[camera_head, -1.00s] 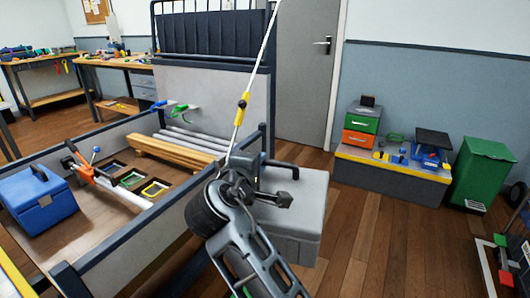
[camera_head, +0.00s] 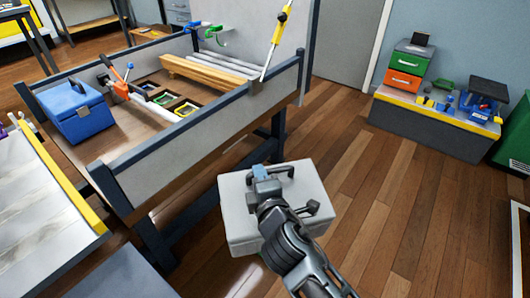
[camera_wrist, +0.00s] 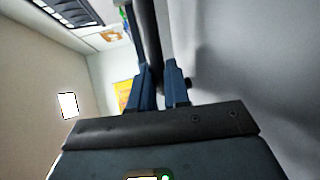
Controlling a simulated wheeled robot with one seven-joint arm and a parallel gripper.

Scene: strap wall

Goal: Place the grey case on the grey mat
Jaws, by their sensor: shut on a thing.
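The grey case (camera_head: 240,215), a boxy light-grey case with a dark handle (camera_head: 285,172) on top, hangs roughly upright in the lower middle of the head view. My gripper (camera_head: 264,173) is shut on its handle. In the wrist view my gripper's blue fingers (camera_wrist: 160,85) close around the dark handle bar (camera_wrist: 149,35), and the case's pale side (camera_wrist: 245,60) fills the right. A flat grey surface (camera_head: 122,275) at the bottom left of the head view may be the grey mat; I cannot tell for sure. My arm hides part of the case.
A white table (camera_head: 35,205) is at far left. A grey platform (camera_head: 420,118) with drawers stands back right. The wooden floor right of the case is clear.

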